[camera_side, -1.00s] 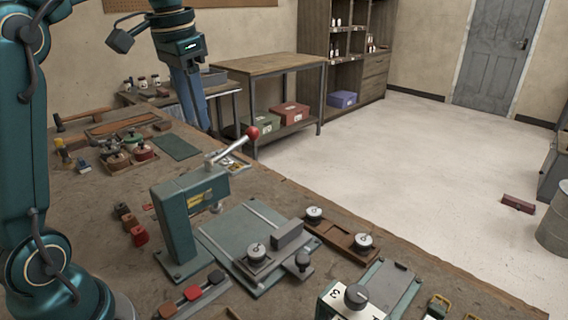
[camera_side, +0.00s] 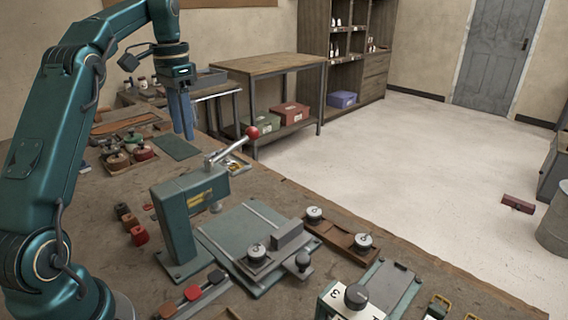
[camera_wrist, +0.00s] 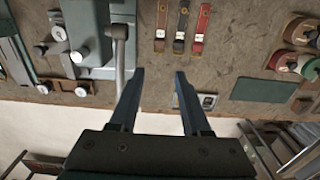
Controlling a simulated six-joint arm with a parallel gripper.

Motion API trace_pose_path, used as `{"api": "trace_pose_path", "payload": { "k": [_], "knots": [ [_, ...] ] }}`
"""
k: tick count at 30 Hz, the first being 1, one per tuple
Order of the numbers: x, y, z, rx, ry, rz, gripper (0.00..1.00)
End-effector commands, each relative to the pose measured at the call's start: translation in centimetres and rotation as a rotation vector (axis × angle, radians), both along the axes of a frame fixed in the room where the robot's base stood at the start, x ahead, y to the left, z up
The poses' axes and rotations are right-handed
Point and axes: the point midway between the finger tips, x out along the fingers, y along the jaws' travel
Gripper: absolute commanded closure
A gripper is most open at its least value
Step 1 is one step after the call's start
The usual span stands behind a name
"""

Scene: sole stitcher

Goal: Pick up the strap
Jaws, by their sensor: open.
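Three narrow straps lie side by side at the top centre of the wrist view: an orange-brown strap (camera_wrist: 161,22), a dark brown strap (camera_wrist: 181,24) and a red strap (camera_wrist: 201,28). Each has a pale metal piece near its lower end. My gripper (camera_wrist: 158,74) is open and empty, its two fingers pointing toward the straps with a gap before them. In the side view my gripper (camera_side: 183,136) hangs at the back of the bench, beyond the press. I cannot clearly make out the straps in the side view.
The green press (camera_side: 178,222) with its red-knobbed lever (camera_side: 252,133) stands mid-bench; the lever shows left of my fingers in the wrist view (camera_wrist: 120,60). Bare bench surrounds the straps.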

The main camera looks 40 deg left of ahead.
Motion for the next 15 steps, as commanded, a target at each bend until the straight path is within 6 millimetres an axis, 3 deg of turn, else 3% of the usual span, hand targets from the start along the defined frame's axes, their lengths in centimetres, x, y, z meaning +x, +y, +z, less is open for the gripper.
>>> {"api": "trace_pose_path", "payload": {
  "k": [7, 12, 15],
  "knots": [
    [-0.1, -0.1, -1.3, -0.001, 0.001, 0.0, 0.53],
    [-0.2, -0.2, -4.0, -0.003, 0.003, 0.0, 0.53],
    [-0.3, -0.2, -6.8, -0.005, 0.006, 0.0, 0.53]
  ]
}}
